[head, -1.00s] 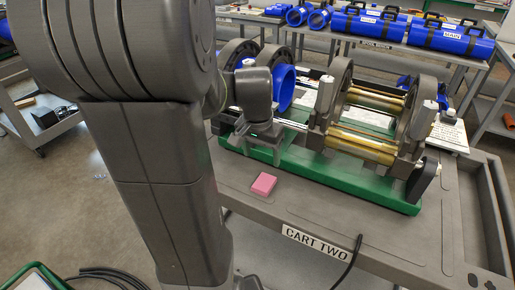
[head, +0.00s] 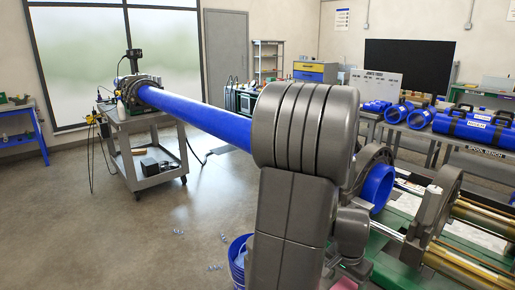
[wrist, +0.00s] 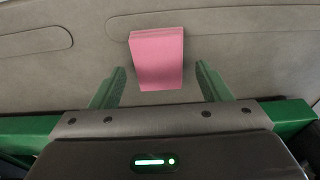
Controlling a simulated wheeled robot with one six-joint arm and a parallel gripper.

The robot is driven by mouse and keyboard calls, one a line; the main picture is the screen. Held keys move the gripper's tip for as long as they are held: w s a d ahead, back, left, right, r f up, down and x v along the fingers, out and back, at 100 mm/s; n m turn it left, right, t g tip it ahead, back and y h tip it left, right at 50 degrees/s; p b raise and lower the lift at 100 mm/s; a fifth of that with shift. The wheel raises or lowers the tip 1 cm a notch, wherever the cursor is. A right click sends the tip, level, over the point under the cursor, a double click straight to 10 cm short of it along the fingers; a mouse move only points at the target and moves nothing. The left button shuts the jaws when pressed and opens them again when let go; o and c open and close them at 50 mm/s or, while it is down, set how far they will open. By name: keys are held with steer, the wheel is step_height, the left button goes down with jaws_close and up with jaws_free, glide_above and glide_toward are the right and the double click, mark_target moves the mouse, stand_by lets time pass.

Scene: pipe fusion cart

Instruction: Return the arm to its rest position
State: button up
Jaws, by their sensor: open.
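My gripper (wrist: 159,78) shows in the wrist view with its two green fingers spread apart, open. A pink block (wrist: 157,58) lies on the grey cart top beyond and between the fingertips. Nothing is held between the fingers. In the head view my arm (head: 300,130) stands in the middle and hides the gripper's fingers. Only a sliver of the pink block (head: 345,284) shows at the bottom edge there.
The fusion machine with its clamp rings (head: 440,205) and a blue pipe end (head: 378,186) is right of my arm. A long blue pipe (head: 195,113) runs to another cart (head: 148,165). A blue bucket (head: 238,262) stands on the floor. Open floor lies left.

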steer(key=shift+r, duration=0.45)
